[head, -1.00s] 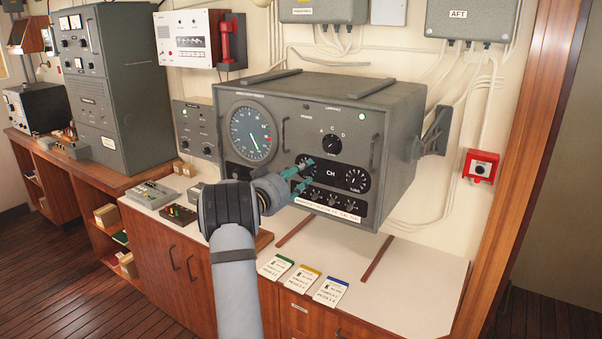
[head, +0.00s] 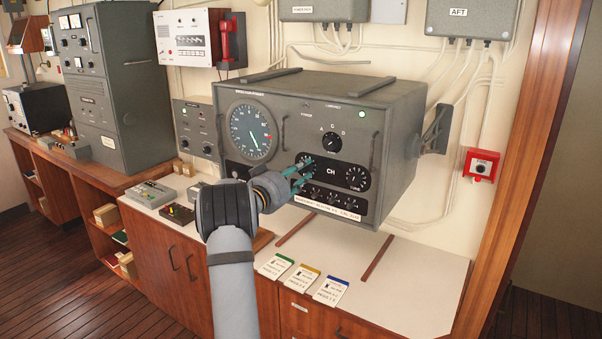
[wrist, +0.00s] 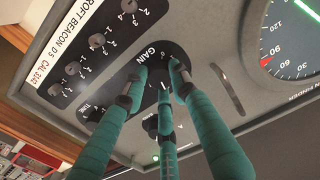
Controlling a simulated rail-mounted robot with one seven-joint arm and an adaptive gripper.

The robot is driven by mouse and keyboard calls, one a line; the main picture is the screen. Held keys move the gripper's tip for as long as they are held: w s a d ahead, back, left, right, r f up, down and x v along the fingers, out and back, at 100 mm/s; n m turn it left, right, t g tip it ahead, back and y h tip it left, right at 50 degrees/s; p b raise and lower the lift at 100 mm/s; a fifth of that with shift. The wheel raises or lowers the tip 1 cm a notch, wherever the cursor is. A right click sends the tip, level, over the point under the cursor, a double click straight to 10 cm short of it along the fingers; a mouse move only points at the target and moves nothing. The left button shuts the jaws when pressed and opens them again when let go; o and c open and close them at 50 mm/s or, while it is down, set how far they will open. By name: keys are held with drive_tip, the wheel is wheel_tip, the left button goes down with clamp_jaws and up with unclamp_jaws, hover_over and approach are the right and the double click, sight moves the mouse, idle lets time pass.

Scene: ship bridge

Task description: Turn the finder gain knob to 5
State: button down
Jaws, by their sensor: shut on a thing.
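The finder is a large grey cabinet (head: 400,105) with a round green-marked dial (head: 251,131) on its front. The gain knob (wrist: 160,77) sits on a black panel under the word GAIN in the wrist view. My gripper (head: 303,170) has teal fingers, and it also shows in the wrist view (wrist: 164,74). Its fingertips are closed around the gain knob and hide most of it and its scale, so I cannot read its setting. In the head view the fingers also cover the knob, left of the CH label.
A tune knob (head: 357,178) is to the right and a lettered selector knob (head: 331,143) is above. A row of small knobs (head: 332,199) lies just below my fingers. Cards (head: 302,277) lie on the counter below. The counter's right part is clear.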

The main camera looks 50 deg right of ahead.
drive_tip(key=shift+f, duration=0.25)
drive_tip(key=c, duration=1.4)
unclamp_jaws()
drive_tip(key=shift+r, duration=0.1)
drive_tip(key=s+a, duration=0.1)
drive_tip(key=a, duration=1.1)
drive_tip(key=shift+d, duration=0.1)
